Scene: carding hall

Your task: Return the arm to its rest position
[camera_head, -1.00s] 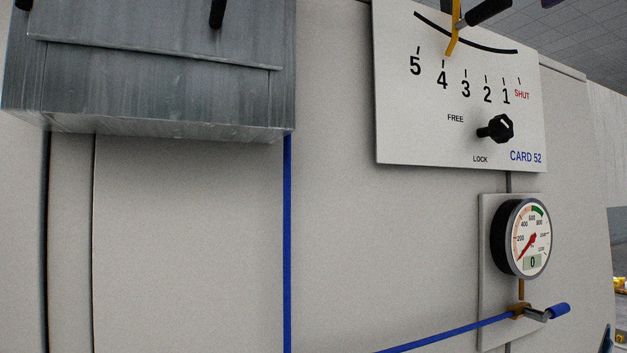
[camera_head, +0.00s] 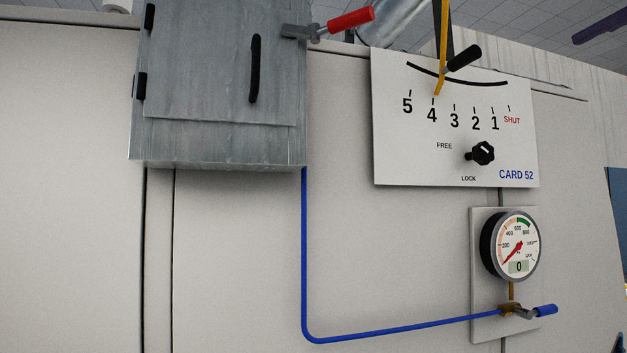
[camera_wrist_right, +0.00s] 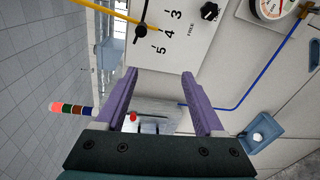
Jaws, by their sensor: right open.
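My right gripper (camera_wrist_right: 159,75) is in the right wrist view, with two purple fingers spread apart and nothing between them. Beyond the fingers is the white CARD 52 panel (camera_wrist_right: 178,50), which the head view also shows (camera_head: 400,150). Its yellow pointer (camera_head: 441,60) stands at about 4. The black knob (camera_head: 483,153) sits between the FREE and LOCK labels. A purple bar (camera_head: 603,27) shows at the head view's top right; I cannot tell whether it is part of my arm. My left gripper is out of view.
A grey metal box (camera_head: 210,80) with a red-handled lever (camera_head: 345,20) protrudes from the machine wall. A blue pipe (camera_head: 304,260) runs from box to valve. A banded light post (camera_wrist_right: 72,108) shows at left.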

